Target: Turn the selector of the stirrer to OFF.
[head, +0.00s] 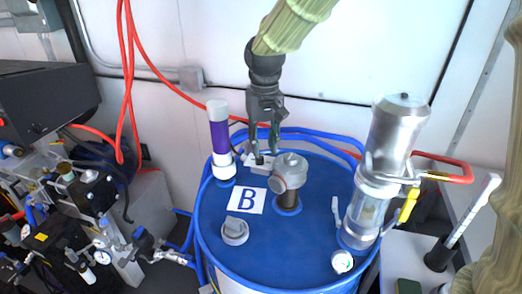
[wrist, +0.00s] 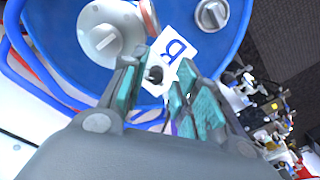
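A small light grey box with a black knob (head: 258,158) stands on the blue drum lid (head: 310,235), and this knob looks like the selector. Beside it is a grey motor-like head (head: 290,168) on a dark post, likely the stirrer. My gripper (head: 265,148) points down just above the box. In the wrist view the black knob (wrist: 155,74) shows between the parted teal-padded fingers of my gripper (wrist: 158,70). I cannot tell whether the fingers touch it. The knob's pointer and its markings cannot be read. The fingers hide most of the box.
A purple-and-white cylinder (head: 219,140) stands left of the box, close to my gripper. A metal cylinder (head: 398,130) with a yellow handle (head: 408,205) stands at the right. A grey cap (head: 235,230) and a card marked B (head: 246,201) are at the front.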

